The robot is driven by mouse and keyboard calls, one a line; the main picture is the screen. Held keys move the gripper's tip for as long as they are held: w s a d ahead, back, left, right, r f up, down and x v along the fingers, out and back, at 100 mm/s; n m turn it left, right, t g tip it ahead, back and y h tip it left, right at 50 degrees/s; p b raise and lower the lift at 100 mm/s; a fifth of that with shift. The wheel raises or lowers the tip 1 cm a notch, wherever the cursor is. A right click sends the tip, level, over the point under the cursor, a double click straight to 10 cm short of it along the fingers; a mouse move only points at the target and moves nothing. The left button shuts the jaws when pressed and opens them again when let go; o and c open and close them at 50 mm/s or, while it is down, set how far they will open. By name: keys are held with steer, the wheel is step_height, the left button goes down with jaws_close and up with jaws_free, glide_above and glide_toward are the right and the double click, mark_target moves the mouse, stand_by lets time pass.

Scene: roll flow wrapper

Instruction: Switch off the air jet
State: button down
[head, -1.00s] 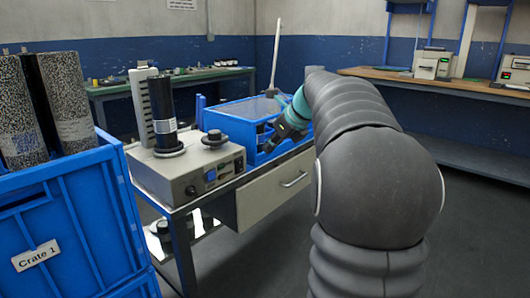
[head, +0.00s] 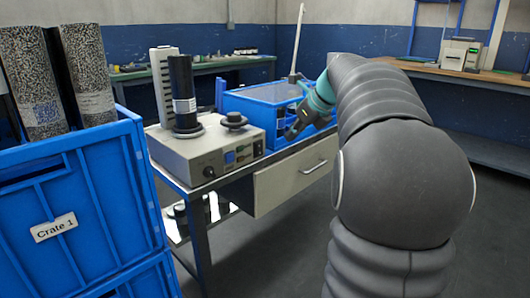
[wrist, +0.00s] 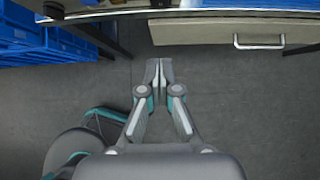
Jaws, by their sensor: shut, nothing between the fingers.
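A beige control box (head: 200,155) stands on the table in the head view. Its front has a dark round knob (head: 209,172), a blue button (head: 230,157), small orange and white marks and a dark socket (head: 257,149). Which control belongs to the air jet I cannot tell. A dark cylinder with a pale label (head: 184,95) stands on the box beside a black round knob (head: 234,121). My gripper (head: 291,137) is to the right of the box, apart from it, in front of the blue bin. The wrist view shows its fingers (wrist: 158,70) together and empty, above the floor.
A blue bin (head: 262,100) sits on the table behind my gripper. A drawer with a metal handle (head: 290,185) is below the tabletop. Blue Crate 1 (head: 85,190) with speckled rolls (head: 88,75) stands at the left. Floor in front of the drawer is clear.

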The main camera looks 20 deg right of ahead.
mark_target(258, 151)
steer(key=shift+w+a+r+b+x, duration=0.2)
steer(key=shift+w+r+x, duration=0.15)
steer(key=shift+x, duration=1.8)
steer(key=shift+w+a+r+b+x, duration=0.15)
steer(key=shift+w+r+x, duration=0.15)
steer(key=shift+x, duration=1.9)
steer(key=shift+w+a+r+b+x, duration=0.15)
steer(key=shift+w+a+r+x, duration=0.2)
steer(key=shift+x, duration=1.8)
steer(key=shift+d+f, duration=0.1)
steer(key=shift+f, duration=0.05)
steer(key=shift+w, duration=0.1)
steer(key=shift+d, duration=0.15)
steer(key=shift+r+p, duration=0.9)
steer(key=shift+p, duration=0.05)
